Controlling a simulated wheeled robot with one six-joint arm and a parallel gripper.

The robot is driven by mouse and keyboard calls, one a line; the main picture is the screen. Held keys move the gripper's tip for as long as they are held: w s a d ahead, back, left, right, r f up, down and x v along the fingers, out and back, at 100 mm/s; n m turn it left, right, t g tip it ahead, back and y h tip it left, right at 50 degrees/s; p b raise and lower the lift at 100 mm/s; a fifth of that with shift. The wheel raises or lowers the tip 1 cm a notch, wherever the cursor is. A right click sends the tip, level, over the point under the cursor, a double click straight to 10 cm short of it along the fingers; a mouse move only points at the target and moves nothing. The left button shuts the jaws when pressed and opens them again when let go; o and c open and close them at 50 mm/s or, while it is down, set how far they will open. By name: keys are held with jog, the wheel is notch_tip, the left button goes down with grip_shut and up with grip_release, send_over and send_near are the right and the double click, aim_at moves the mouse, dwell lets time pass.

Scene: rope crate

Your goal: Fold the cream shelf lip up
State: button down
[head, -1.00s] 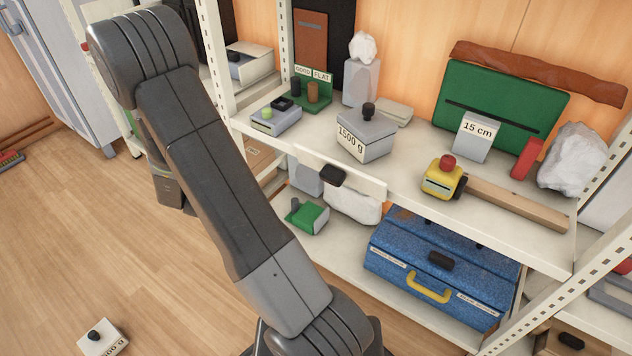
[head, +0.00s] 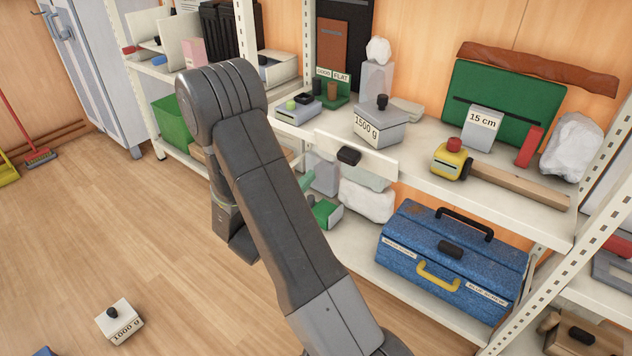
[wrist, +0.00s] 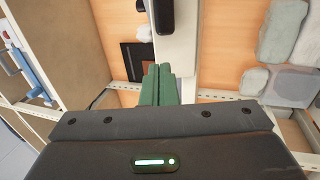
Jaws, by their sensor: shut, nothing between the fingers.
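The cream shelf lip (head: 375,166) is a pale panel with a black knob (head: 349,155), at the front edge of the upper shelf. Its exact angle is hard to tell. In the wrist view the lip (wrist: 175,50) and its dark knob (wrist: 162,14) are at the top centre, just beyond my fingers. My gripper (wrist: 158,70) has green fingers closed together and empty, pointing towards the lip. In the head view my arm hides most of the gripper; green fingertips (head: 307,182) show below the lip's left part. I cannot tell whether they touch it.
Below are pale stones (head: 368,201), a green block (head: 326,213) and a blue toolbox (head: 450,260). A 1000 g weight (head: 120,322) lies on open floor.

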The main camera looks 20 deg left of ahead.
aim_at(339, 141)
jog(key=b+x, duration=0.2)
jog(key=x, duration=0.9)
jog(key=shift+w+b, duration=0.15)
jog(key=shift+b, duration=0.15)
jog(key=r+g+p, duration=0.1)
jog(key=p, duration=0.3)
jog(key=shift+w+d+r, duration=0.1)
jog(key=shift+w+r, duration=0.05)
jog(key=shift+w, duration=0.1)
jog(key=g+p, duration=0.1)
jog(key=p, duration=0.1)
jog(key=w+y+p, duration=0.1)
jog(key=p, duration=0.2)
jog(key=shift+d+r+g+p, duration=0.2)
jog(key=shift+r+g+p, duration=0.1)
jog(key=shift+g+p, duration=0.1)
jog(key=shift+w+f+p, duration=0.1)
jog(key=shift+w+p, duration=0.05)
jog(key=shift+p, duration=0.8)
jog(key=shift+f, duration=0.15)
jog(key=shift+d, duration=0.1)
